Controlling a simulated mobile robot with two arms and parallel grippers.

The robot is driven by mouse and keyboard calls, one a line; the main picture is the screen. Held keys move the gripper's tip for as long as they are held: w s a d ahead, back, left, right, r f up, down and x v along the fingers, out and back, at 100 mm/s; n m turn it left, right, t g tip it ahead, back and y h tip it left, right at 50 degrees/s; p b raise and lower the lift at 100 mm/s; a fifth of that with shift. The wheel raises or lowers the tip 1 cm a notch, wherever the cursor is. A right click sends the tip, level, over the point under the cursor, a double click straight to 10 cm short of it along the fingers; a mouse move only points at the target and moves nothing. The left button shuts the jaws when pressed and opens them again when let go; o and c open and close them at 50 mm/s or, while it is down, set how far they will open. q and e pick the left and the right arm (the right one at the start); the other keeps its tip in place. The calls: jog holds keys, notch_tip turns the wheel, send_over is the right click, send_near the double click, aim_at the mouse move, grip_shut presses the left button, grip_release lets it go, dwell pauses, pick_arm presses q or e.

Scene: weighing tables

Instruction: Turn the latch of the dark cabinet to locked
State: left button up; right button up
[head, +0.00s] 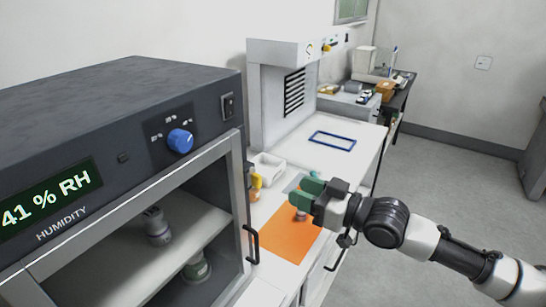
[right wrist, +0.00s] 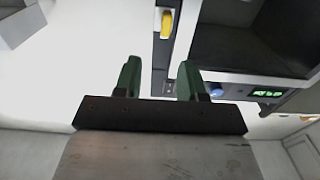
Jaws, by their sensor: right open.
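The dark cabinet (head: 110,92) fills the left of the head view, with a humidity display and a framed door. A yellow lever (head: 256,181), which looks like the latch, sticks out at the cabinet's right side, partly hidden by the door frame. The yellow lever also shows upright on a plate at the top of the right wrist view (right wrist: 166,23). My right gripper (head: 301,192) has green fingers and is over the orange mat, to the right of the lever and apart from it. Its fingers (right wrist: 160,80) are spread with nothing between them. My left gripper is out of view.
A blue knob (head: 180,141) and a switch (head: 228,106) are on the cabinet front. A black door handle (head: 251,244) juts out below the lever. The orange mat (head: 280,240), a white tray (head: 266,165) and a blue frame (head: 332,140) lie on the white bench.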

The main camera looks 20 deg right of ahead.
aim_at(260, 178)
jog(key=p+x, duration=0.1)
jog(key=x, duration=0.2)
jog(key=p+x, duration=0.1)
jog(key=x, duration=0.2)
jog(key=p+x, duration=0.1)
jog(key=x, duration=0.3)
jog(key=shift+s+a+r+p, duration=0.2)
jog(key=shift+s+a+p, duration=0.1)
jog(key=shift+a+p, duration=0.1)
jog(key=shift+w+a, duration=0.1)
jog(key=shift+f, duration=0.1)
jog(key=shift+c, duration=0.7)
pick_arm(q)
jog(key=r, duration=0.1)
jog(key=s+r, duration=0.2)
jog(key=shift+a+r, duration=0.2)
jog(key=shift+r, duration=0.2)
pick_arm(e)
grip_shut()
